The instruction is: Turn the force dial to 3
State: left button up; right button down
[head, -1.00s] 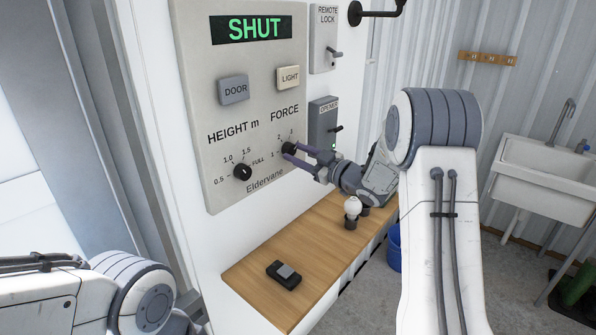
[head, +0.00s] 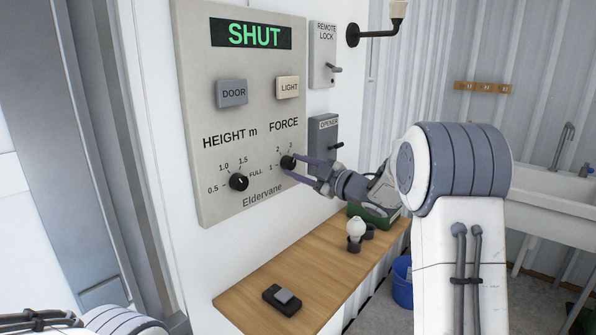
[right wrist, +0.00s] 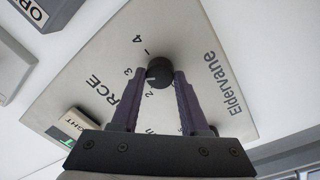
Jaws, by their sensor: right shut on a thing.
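The black force dial (head: 288,162) sits on the lower right of the beige control panel (head: 225,130), under the word FORCE. My right gripper (head: 290,163) is shut on it, its purple fingers reaching in from the right. In the right wrist view the dial (right wrist: 159,70) is between the two fingertips (right wrist: 166,78). Its white mark faces left there, seemingly between the printed 2 and 3; the exact setting is hard to read. The printed 4 is also visible. My left gripper is out of view.
The height dial (head: 239,182) is left of the force dial. The door button (head: 232,93) and light button (head: 288,87) are above. The display (head: 252,34) reads SHUT. Below, a wooden shelf (head: 255,283) holds a small black device (head: 282,299) and a bulb (head: 356,229).

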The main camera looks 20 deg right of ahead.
jog(key=shift+c, duration=2)
grip_release()
jog(key=b+v, duration=0.2)
jog(key=v, duration=0.8)
jog(key=shift+s, duration=0.2)
jog(key=shift+d, duration=0.15)
